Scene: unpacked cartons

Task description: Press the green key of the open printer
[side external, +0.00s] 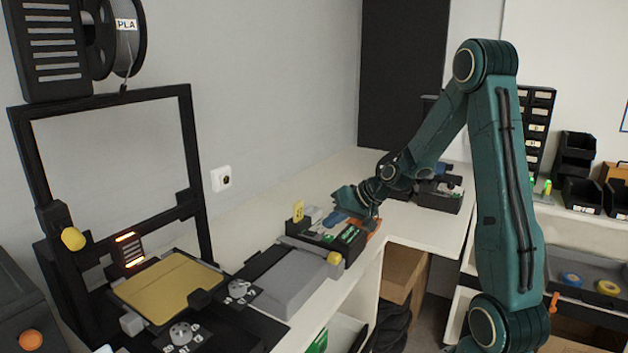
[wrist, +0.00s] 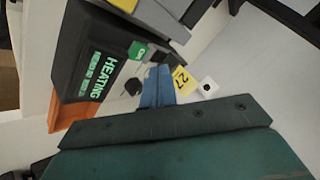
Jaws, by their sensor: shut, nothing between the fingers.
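The open-frame printer (side external: 190,160) stands at the left in the side view, with a yellow bed in front. A black control box (side external: 345,242) lies to its right, under my gripper. In the wrist view, the box's screen (wrist: 98,68) shows green text reading "HEATING". The green key (wrist: 138,50) sits at the screen's edge; in the side view a small green patch (side external: 328,238) shows there. My gripper (wrist: 160,68) has blue fingers, shut and empty. Its tips (side external: 334,219) are close beside the key; I cannot tell whether they touch anything.
A yellow tag (wrist: 182,80) marked 27 stands close to the fingers. A white cube-like piece with a dark dot (wrist: 208,87) is beside it. A grey box (side external: 300,280) with a yellow knob adjoins the control box. Another black device (side external: 440,192) stands farther back.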

